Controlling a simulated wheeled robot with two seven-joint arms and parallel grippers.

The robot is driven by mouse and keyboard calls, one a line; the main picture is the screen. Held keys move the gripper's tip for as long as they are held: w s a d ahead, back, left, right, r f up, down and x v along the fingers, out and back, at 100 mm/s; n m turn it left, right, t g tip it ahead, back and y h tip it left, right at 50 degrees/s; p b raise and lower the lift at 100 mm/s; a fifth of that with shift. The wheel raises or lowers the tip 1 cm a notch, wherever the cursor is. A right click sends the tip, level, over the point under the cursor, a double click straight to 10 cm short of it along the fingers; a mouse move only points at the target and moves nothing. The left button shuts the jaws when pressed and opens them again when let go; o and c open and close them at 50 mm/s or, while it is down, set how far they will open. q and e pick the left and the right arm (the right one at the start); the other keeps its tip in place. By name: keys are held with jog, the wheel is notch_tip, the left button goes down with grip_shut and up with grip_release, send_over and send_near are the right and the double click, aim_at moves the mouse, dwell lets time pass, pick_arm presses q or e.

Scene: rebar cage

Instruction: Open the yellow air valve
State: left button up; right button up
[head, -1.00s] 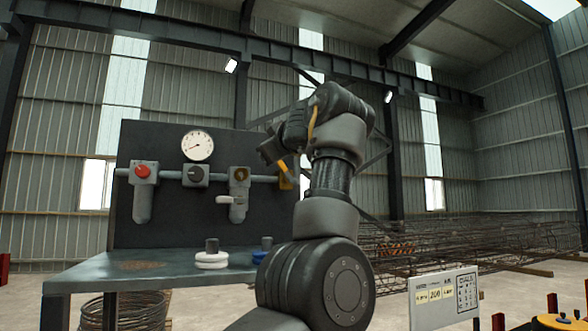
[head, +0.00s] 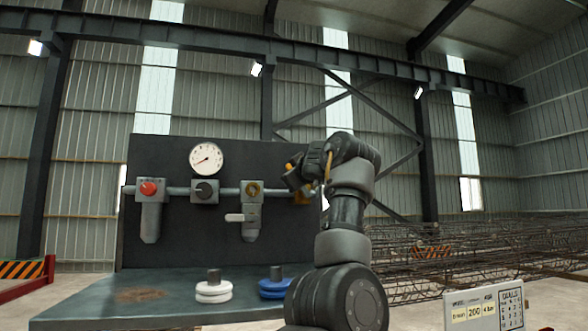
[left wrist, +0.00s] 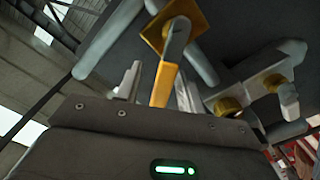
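The yellow air valve (head: 301,199) sits at the right end of the pipe on the dark panel, mostly hidden behind my gripper in the head view. In the left wrist view its square yellow body (left wrist: 154,34) shows at the top, with a grey-and-yellow lever handle (left wrist: 163,84) running toward my gripper. My left gripper (head: 297,176) is at the valve. In the left wrist view its two fingers (left wrist: 158,88) stand apart, one on each side of the handle's yellow end, with gaps visible. Contact cannot be told. My right gripper is not in view.
Along the same pipe are a red-knobbed unit (head: 149,189), a black-knobbed unit (head: 205,191) and a brass-fitted unit (head: 252,190) with a grey lever. A gauge (head: 207,158) is above. A white-ringed piece (head: 213,291) and a blue one (head: 273,287) stand on the bench (head: 110,309).

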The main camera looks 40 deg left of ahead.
pick_arm(q)
jog(key=shift+w+a+r+p, duration=0.15)
jog(key=shift+a+p, duration=0.1)
jog(key=shift+a, duration=0.25)
jog(key=shift+w+a+r+p, duration=0.1)
jog(key=shift+a+p, duration=0.1)
jog(key=shift+a, duration=0.25)
jog(key=c, duration=0.3)
grip_shut()
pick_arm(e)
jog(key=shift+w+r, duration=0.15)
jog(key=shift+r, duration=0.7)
